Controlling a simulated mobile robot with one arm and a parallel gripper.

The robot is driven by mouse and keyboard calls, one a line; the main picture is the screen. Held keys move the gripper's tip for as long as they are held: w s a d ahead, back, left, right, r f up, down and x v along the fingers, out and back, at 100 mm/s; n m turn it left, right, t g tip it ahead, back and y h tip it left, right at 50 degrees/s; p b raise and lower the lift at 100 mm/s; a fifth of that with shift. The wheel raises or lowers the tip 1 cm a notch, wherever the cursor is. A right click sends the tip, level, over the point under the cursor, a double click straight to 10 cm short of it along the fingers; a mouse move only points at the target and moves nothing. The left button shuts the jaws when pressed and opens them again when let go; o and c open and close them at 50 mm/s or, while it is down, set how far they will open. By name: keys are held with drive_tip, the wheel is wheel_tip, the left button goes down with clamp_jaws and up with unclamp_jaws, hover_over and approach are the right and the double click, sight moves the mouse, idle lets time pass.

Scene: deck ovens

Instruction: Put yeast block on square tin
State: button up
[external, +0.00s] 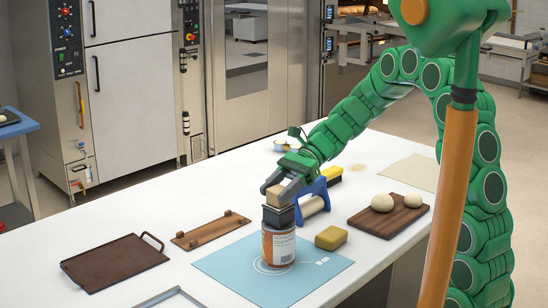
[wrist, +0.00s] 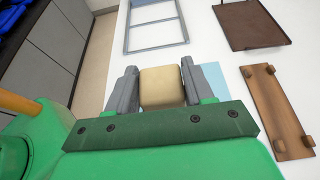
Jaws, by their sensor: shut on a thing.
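My gripper (external: 273,189) is shut on a beige block (external: 274,196), which looks like the yeast block. In the wrist view the block (wrist: 162,87) sits between the two grey fingers. A dark grey squarish piece (external: 278,216), likely the square tin, stands on a round labelled can (external: 278,246). The block is directly above the dark piece; I cannot tell whether they touch. The can stands upright on a light blue mat (external: 222,266). In the wrist view the dark piece and the can are hidden behind the block and my gripper.
A yellow block (external: 331,238) lies right of the can. A blue stand (external: 314,190) with a roller is close behind. A wooden board with dough balls (external: 397,219) is at right. A brown tray (external: 115,262) and wooden board (external: 211,230) lie left.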

drive_tip(key=o, duration=1.1)
drive_tip(key=shift+f, duration=0.1)
drive_tip(key=shift+c, duration=0.2)
drive_tip(key=v, duration=1.2)
drive_tip(key=s+d+f+n+t+h, duration=0.1)
drive_tip(key=s+d+n+t+h, duration=0.1)
drive_tip(key=s+d, duration=0.5)
drive_tip(key=s+d+f+n+t+h, duration=0.1)
drive_tip(key=s+d+n+t+h, duration=0.2)
drive_tip(key=s+d, duration=0.4)
drive_tip(key=s+d+f+n+t+h, duration=0.1)
drive_tip(key=s+d+n+h, duration=0.3)
drive_tip(key=d, duration=1.6)
drive_tip(key=s+t, duration=0.1)
drive_tip(key=s, duration=0.3)
drive_tip(key=shift+f+t+h, duration=0.2)
drive_tip(key=shift+t+h, duration=0.1)
drive_tip(key=shift+t, duration=0.1)
